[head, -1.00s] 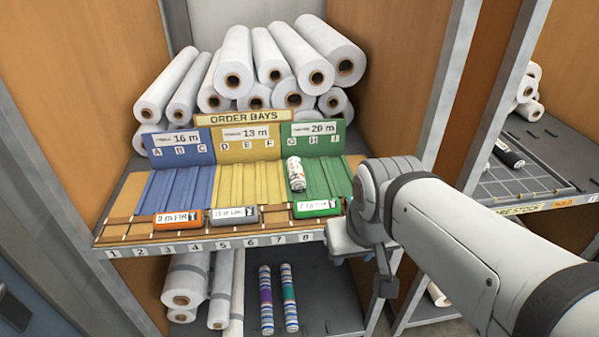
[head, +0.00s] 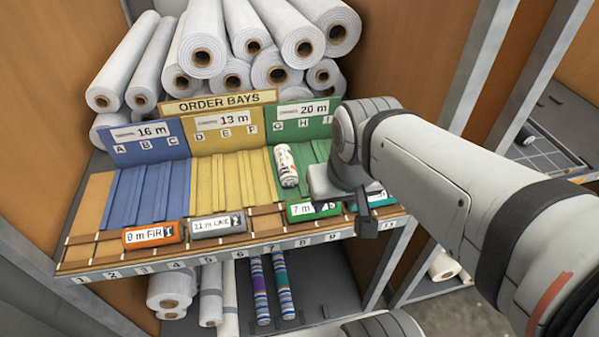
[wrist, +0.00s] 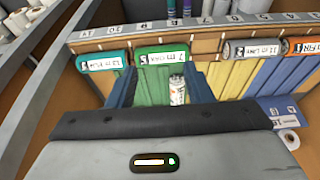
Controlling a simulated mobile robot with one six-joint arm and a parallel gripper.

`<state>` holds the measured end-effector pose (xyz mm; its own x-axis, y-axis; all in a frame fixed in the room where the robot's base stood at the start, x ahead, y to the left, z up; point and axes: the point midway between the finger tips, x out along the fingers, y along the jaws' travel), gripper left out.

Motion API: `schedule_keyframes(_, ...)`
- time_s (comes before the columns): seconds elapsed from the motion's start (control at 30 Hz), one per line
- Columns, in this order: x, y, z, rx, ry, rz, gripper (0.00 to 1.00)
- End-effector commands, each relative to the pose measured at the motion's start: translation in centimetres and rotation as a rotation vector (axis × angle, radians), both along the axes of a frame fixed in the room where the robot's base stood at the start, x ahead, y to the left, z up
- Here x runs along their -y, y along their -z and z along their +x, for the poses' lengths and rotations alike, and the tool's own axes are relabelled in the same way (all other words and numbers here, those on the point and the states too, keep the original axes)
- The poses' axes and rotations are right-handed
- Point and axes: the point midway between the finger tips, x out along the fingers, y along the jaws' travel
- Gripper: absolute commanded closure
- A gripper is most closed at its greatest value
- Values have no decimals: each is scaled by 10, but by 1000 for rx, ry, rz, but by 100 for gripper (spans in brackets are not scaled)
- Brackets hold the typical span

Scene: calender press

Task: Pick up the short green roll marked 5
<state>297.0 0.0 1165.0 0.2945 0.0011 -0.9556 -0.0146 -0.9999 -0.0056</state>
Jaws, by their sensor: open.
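The short green roll (head: 313,210) lies crosswise at the front of the green bay, its white label reading "7 m" and the rest too small to be sure of. It also shows in the wrist view (wrist: 162,58), label upside down. My gripper (wrist: 162,82) is open and empty, its two dark blue fingers spread over the green bay. The green roll shows just beyond the fingertips, between them in the picture, and no touch is visible. In the head view my gripper (head: 362,215) is to the right of the green roll and partly hidden by my arm.
A teal roll (wrist: 102,62) lies close beside the green roll. A grey roll (head: 217,224) and an orange roll (head: 152,235) lie along the same front ledge. A white printed roll (head: 286,165) lies in the green bay. Long white rolls (head: 205,50) are stacked behind.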

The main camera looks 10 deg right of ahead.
Motion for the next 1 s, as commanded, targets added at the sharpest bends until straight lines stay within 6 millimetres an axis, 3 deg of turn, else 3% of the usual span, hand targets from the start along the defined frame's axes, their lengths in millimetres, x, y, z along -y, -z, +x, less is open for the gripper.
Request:
schedule_keyframes(0.17, 5, 11, 24, -67, 220, 93, 39)
schedule_keyframes(0.3, 8, 31, 59, -166, 551, 215, 28)
schedule_keyframes(0.6, 23, 90, 126, -371, 1248, 400, 27)
schedule_keyframes(0.8, 28, 113, 144, -437, 1477, 441, 27)
schedule_keyframes(1.0, 25, 131, 147, -450, 1516, 446, 27)
